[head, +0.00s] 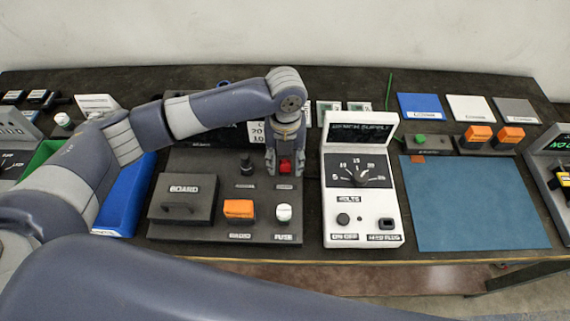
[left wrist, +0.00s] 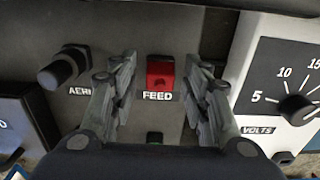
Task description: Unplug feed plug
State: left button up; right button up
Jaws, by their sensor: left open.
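The red feed plug (head: 285,166) sits upright on the grey board unit (head: 187,237), near its right edge. The plug (left wrist: 160,73) also shows in the left wrist view, just above the label FEED. My left gripper (head: 284,172) points down over the plug with its fingers apart. In the left wrist view the gripper (left wrist: 160,62) has one finger to each side of the plug, with a visible gap on both sides. The fingers partly hide the plug in the head view. My right gripper is not in view.
The white bench supply (head: 335,216) stands close on the right of the board unit. A black knob (head: 246,164) is left of the plug. An orange block (head: 239,209) and a white fuse cap (head: 283,212) are in front. A blue mat (head: 470,210) lies clear at right.

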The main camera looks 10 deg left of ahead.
aim_at(285, 162)
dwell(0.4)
pick_arm(q)
jog(key=shift+p, duration=0.45)
grip_shut()
jog(key=shift+r+p, duration=3)
jog(key=shift+p, duration=0.35)
